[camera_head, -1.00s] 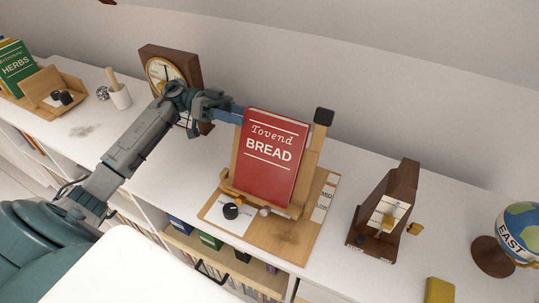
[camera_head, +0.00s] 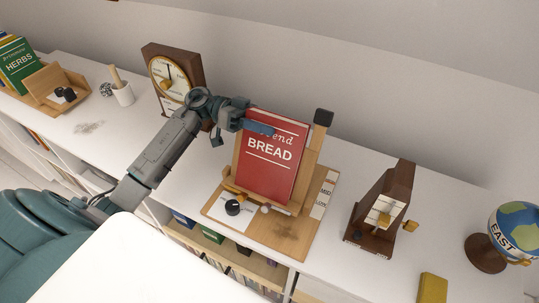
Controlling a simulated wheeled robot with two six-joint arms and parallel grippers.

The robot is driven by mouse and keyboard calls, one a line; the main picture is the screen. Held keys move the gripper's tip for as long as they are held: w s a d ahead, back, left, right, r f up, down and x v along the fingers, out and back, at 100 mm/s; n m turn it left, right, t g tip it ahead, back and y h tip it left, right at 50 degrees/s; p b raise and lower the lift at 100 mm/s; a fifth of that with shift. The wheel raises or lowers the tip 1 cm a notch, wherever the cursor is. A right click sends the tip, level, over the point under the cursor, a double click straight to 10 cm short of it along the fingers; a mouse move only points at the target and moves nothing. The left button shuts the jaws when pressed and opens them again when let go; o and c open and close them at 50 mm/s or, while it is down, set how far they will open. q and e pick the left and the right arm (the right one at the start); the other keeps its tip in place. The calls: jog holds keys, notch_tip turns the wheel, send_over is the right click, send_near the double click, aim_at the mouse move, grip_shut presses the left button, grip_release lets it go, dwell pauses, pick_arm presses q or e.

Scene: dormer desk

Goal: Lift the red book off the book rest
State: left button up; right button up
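The red book (camera_head: 268,170), with "BREAD" on its cover, leans upright and tilted back on the wooden book rest (camera_head: 303,187). My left gripper (camera_head: 260,129) reaches in from the left at the book's upper left corner. One blue finger lies across the front of the cover and hides the start of the top title word. The other finger cannot be made out clearly, so I cannot tell if the gripper is open or shut, or if it touches the book. My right gripper is not in view.
A wooden clock (camera_head: 168,76) stands behind my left arm. A dark wooden metronome-like object (camera_head: 384,208), a yellow block (camera_head: 432,289) and a globe (camera_head: 515,228) stand to the right. A dark round knob (camera_head: 232,207) sits before the book. A second green book (camera_head: 18,62) is far left.

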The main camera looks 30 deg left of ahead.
pick_arm(q)
grip_shut()
jog(key=shift+r, duration=0.1)
